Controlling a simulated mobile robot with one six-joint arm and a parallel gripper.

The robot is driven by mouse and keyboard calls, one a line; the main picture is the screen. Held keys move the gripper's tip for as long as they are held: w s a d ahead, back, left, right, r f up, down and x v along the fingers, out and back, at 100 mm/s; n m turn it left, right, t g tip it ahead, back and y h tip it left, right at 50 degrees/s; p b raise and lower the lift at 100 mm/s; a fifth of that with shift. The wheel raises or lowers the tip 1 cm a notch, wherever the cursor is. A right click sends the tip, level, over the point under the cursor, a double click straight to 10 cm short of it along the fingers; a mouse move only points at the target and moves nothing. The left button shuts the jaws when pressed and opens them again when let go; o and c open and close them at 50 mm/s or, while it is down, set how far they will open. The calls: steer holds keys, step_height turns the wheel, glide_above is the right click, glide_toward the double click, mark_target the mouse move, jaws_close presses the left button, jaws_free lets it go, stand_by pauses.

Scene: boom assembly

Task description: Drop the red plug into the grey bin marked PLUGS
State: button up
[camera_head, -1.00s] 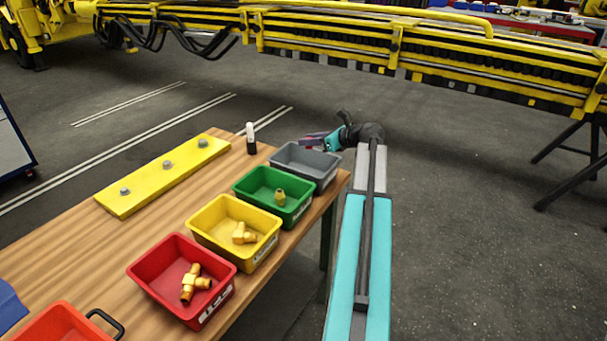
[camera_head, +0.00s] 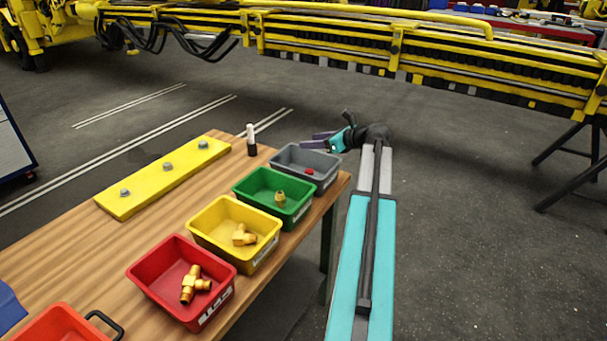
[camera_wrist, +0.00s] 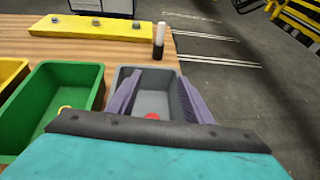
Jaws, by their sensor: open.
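The red plug (camera_head: 309,171) lies inside the grey bin (camera_head: 284,160) at the far right corner of the wooden table. The plug (camera_wrist: 152,116) also shows in the wrist view on the floor of the grey bin (camera_wrist: 158,79), partly hidden by the wrist's front edge. My gripper (camera_head: 318,139) is above the far side of this bin. In the wrist view my gripper (camera_wrist: 158,92) has its two purple fingers spread apart with nothing between them. A label is on the bin's outer side, but I cannot read it.
Green (camera_head: 273,195), yellow (camera_head: 233,231) and red (camera_head: 181,281) bins with brass fittings stand in a row along the table edge. A yellow plate (camera_head: 165,174) with bolts and a white-and-black marker (camera_head: 251,140) are on the table. A yellow boom (camera_head: 420,55) spans the back.

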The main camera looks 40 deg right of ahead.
steer(key=b+v, duration=0.2)
steer(key=v, duration=1)
steer(key=shift+s, duration=0.1)
stand_by(0.6)
